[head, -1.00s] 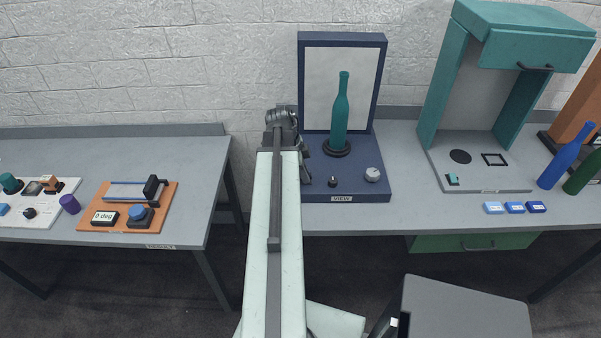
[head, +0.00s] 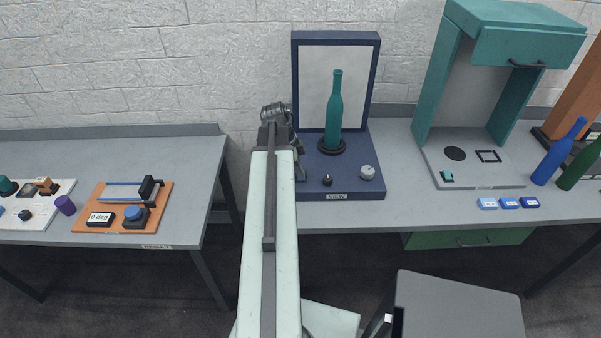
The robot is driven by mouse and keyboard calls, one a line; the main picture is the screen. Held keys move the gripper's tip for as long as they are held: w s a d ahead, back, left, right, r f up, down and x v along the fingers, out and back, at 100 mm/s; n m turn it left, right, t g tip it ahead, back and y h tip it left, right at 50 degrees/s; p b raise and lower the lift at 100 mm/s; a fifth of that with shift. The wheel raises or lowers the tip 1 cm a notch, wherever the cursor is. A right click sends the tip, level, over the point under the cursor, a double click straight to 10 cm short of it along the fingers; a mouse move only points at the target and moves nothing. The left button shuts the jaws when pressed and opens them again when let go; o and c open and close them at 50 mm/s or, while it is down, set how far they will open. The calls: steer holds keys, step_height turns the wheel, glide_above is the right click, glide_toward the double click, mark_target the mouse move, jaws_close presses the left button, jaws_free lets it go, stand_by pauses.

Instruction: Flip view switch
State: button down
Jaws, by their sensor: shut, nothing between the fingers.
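The dark blue view station (head: 310,191), labelled VIEW, stands on the right-hand table with a white backboard. A teal bottle (head: 335,115) stands upright on its round black base. On its front deck are a small black switch-like knob (head: 327,180) and a larger light grey knob (head: 367,172). The switch's position is too small to tell. My gripper (head: 300,170) is at the station's left edge, left of the black knob and apart from it. It is shut and empty, and mostly hidden behind my arm.
A teal cabinet (head: 424,90) stands to the right, with blue blocks (head: 509,203) before it. The left table holds an orange board (head: 90,225). A gap separates the tables.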

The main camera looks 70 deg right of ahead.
steer(key=shift+w+d+r+p, duration=0.1)
steer(key=shift+w+r+p, duration=0.15)
steer(key=shift+r+p, duration=0.2)
steer(key=w+a+r+p, duration=0.1)
steer(key=a+r+p, duration=0.4)
steer(key=r+p, duration=0.7)
